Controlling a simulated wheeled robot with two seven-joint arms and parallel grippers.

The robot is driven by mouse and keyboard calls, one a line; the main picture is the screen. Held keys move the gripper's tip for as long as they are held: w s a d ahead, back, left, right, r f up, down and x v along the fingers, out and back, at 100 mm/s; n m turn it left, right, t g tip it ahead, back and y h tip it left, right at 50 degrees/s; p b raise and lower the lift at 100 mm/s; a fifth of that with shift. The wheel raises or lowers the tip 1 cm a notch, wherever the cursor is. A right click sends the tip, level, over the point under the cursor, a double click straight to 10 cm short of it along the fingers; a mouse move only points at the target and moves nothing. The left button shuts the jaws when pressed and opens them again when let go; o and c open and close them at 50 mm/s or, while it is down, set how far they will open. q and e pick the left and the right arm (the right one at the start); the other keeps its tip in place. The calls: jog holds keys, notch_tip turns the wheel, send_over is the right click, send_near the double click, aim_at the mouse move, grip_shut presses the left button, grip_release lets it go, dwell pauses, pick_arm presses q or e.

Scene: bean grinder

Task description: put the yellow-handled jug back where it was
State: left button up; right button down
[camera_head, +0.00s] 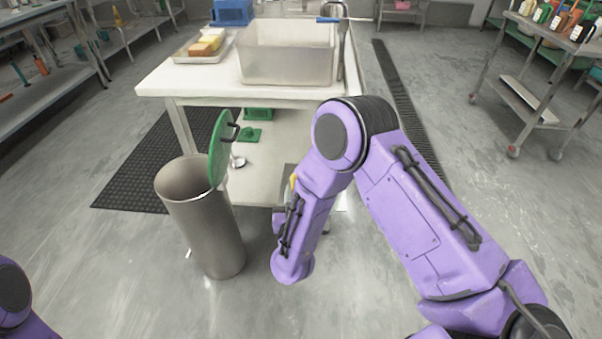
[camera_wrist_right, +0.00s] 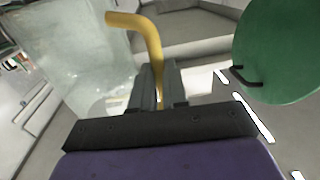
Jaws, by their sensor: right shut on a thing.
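The yellow-handled jug shows in the right wrist view, with a curved yellow handle (camera_wrist_right: 150,35) and a pale translucent body (camera_wrist_right: 75,50) at the left. My right gripper (camera_wrist_right: 159,82) is shut on the handle, whose lower part runs between the two fingers. In the head view my right forearm hides most of the jug and the gripper. Only a small yellow bit (camera_head: 292,182) shows beside the arm, low in front of the table. Only part of my left arm shows at the lower left; its gripper is out of view.
A tall metal bin (camera_head: 205,225) with a raised green lid (camera_head: 218,147) stands close left of my right arm. Green items (camera_head: 258,114) sit on the lower shelf.

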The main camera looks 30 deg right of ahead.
jog(key=x, duration=0.7)
jog(key=f+b+x, duration=0.1)
jog(key=x, duration=0.3)
jog(key=shift+w+d+f, duration=0.1)
jog(key=shift+w+d, duration=0.05)
jog(key=shift+w, duration=0.05)
jog(key=shift+f, duration=0.25)
jog(key=shift+r, duration=0.1)
jog(key=c, duration=1.1)
grip_release()
jog(key=shift+c, duration=0.2)
